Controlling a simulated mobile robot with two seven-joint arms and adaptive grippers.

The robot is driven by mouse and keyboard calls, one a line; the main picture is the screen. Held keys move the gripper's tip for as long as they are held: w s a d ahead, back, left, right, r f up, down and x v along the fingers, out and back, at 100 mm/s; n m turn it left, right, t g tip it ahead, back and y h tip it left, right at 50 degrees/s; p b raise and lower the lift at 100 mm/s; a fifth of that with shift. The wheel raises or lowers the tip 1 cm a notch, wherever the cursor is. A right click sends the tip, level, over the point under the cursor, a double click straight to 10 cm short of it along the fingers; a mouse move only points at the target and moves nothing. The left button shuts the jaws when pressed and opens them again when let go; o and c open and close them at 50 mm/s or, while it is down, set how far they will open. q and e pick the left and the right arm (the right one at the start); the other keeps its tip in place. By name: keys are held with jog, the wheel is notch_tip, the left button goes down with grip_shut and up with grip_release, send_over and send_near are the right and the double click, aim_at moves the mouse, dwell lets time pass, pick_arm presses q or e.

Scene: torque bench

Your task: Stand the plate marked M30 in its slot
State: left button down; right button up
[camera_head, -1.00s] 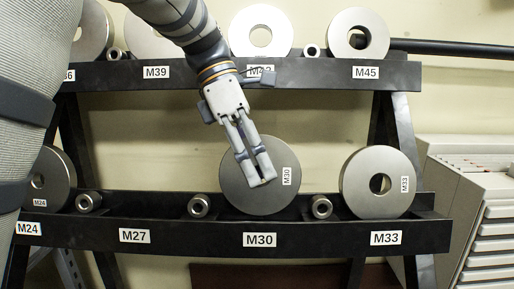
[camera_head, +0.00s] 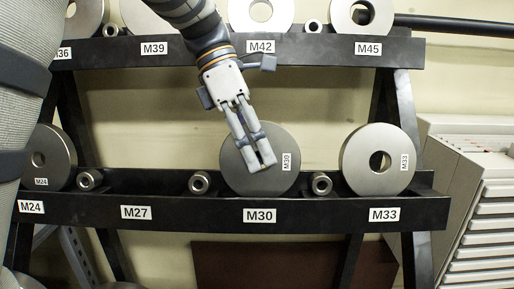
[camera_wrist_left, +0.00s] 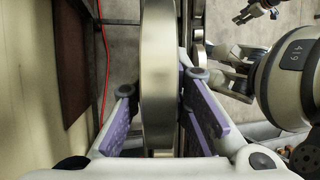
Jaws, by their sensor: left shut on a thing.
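The M30 plate (camera_head: 237,178), a dark grey disc with a white M30 tag, stands upright on the lower shelf, right behind the M30 label (camera_head: 260,216) and between two small collars. Its lower edge meets the top of the front rail. I cannot tell if it rests on the slot's bottom. My left gripper (camera_head: 262,165) comes from above, with its fingers over the disc. In the left wrist view the disc shows edge-on (camera_wrist_left: 158,70) between the two purple-padded fingers of the left gripper (camera_wrist_left: 160,118), which is shut on it.
The M33 plate (camera_head: 362,172) stands to the right, the M24 plate (camera_head: 55,165) to the left. The M27 place (camera_head: 140,183) is empty. Collars (camera_head: 199,182) (camera_head: 321,184) flank the M30 place. The upper shelf (camera_head: 330,52) holds more plates. A grey cabinet (camera_head: 480,200) stands at right.

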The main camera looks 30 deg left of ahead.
pick_arm(q)
jog(key=shift+r, duration=0.1)
jog(key=c, duration=1.4)
grip_release()
jog(key=shift+c, duration=0.2)
jog(key=shift+s+f, duration=0.1)
jog(key=shift+f, duration=0.15)
jog(key=v, duration=1.2)
jog(key=shift+r, duration=0.15)
